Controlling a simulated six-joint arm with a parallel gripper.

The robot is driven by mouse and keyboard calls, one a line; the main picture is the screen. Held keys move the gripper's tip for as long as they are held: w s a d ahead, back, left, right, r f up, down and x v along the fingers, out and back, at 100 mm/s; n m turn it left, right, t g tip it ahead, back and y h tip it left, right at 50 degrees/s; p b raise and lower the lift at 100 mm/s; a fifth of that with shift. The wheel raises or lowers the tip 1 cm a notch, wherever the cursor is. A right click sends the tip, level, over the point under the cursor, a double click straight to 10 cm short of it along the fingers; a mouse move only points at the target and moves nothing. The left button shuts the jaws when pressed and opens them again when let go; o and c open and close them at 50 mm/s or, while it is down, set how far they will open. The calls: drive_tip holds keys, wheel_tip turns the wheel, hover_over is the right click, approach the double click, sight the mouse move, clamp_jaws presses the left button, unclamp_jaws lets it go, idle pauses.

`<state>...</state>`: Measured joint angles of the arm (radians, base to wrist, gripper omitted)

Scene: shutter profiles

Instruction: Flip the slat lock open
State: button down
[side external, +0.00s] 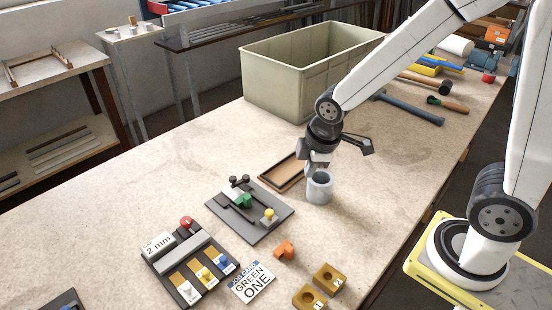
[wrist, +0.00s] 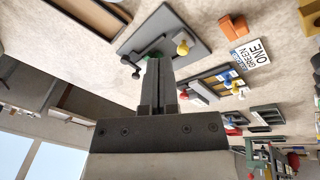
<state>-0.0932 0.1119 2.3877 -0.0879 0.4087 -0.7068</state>
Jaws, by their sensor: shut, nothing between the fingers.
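A dark grey plate (side external: 272,230) lies mid-bench with a green block (side external: 244,200), a yellow knob (side external: 268,214) and small black knobs (side external: 238,181) on it. I cannot tell for sure which part is the slat lock. In the wrist view, my shut fingers (wrist: 158,70) overlap the plate (wrist: 192,55) in the picture and partly hide the green block. The yellow knob (wrist: 183,48) shows clear of them.
A fixture (side external: 185,258) with coloured levers, a "GREEN ONE" card (side external: 252,282), an orange piece (side external: 285,249) and numbered tan blocks (side external: 327,278) lie in front. A large bin (side external: 285,85) stands behind.

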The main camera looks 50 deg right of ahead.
drive_tip(key=w+a+n, duration=0.4)
drive_tip(key=w+n, duration=0.1)
drive_tip(key=n, duration=0.6)
drive_tip(key=w+a+r+n, duration=0.1)
drive_tip(key=w+a+n, duration=0.3)
drive_tip(key=n, duration=0.8)
drive_tip(key=shift+w+a+h, duration=0.3)
drive_tip(key=shift+w+a, duration=0.05)
drive_tip(key=shift+w, duration=0.25)
drive_tip(key=shift+t, duration=0.3)
drive_tip(key=shift+f, duration=0.1)
approach(241, 183)
drive_tip(key=s+a+f, duration=0.2)
drive_tip(key=s+f, duration=0.1)
drive_tip(key=f, duration=0.1)
drive_tip(key=shift+a, duration=0.4)
drive_tip(key=shift+w+d+f, duration=0.1)
drive_tip(key=shift+w, duration=0.35)
drive_tip(key=shift+w+d+f, duration=0.1)
drive_tip(key=shift+w, duration=0.3)
drive_tip(key=shift+w+d+f, duration=0.1)
drive_tip(key=shift+w, duration=0.45)
drive_tip(key=shift+w+d+f, duration=0.1)
drive_tip(key=shift+w+d, duration=0.05)
drive_tip(key=shift+w, duration=0.4)
